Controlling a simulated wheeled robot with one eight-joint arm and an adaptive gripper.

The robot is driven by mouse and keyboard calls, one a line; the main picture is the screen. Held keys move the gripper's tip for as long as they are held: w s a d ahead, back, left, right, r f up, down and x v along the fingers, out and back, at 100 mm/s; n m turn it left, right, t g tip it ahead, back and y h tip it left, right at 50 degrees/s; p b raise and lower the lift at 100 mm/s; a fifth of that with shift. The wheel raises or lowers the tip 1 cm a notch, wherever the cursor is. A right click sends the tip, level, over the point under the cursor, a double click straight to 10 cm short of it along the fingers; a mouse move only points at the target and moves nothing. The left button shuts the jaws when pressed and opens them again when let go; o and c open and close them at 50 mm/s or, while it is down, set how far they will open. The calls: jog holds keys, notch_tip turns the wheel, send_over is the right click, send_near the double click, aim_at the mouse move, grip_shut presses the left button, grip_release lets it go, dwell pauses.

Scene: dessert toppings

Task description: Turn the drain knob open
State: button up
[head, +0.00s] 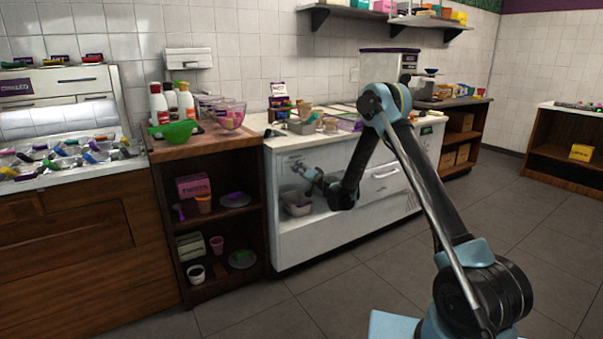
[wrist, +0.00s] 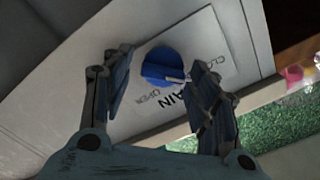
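The drain knob (wrist: 162,66) is a round blue dial on a pale label plate in the wrist view. A white pointer mark shows at its lower right side, beside the word DRAIN; the words OPEN and CLOSE are also printed around it. My gripper (wrist: 160,70) is open, with one dark finger on each side of the knob. I cannot tell whether either finger touches it. In the head view my gripper (head: 304,172) is at the front of the white machine (head: 345,220); the knob cannot be made out there.
A dark wooden shelf unit (head: 218,277) with cups and plates stands to the left. Jars and trays crowd the counter above. The tiled floor (head: 330,303) in front is clear.

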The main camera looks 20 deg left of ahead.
jog(key=c, duration=0.7)
jog(key=shift+o, duration=0.2)
jog(key=shift+m, duration=0.3)
jog(key=m, duration=1.7)
jog(key=shift+d+f, duration=0.1)
jog(key=shift+f, duration=0.2)
jog(key=shift+m, duration=0.3)
jog(key=o, duration=1.1)
jog(key=shift+c, duration=0.2)
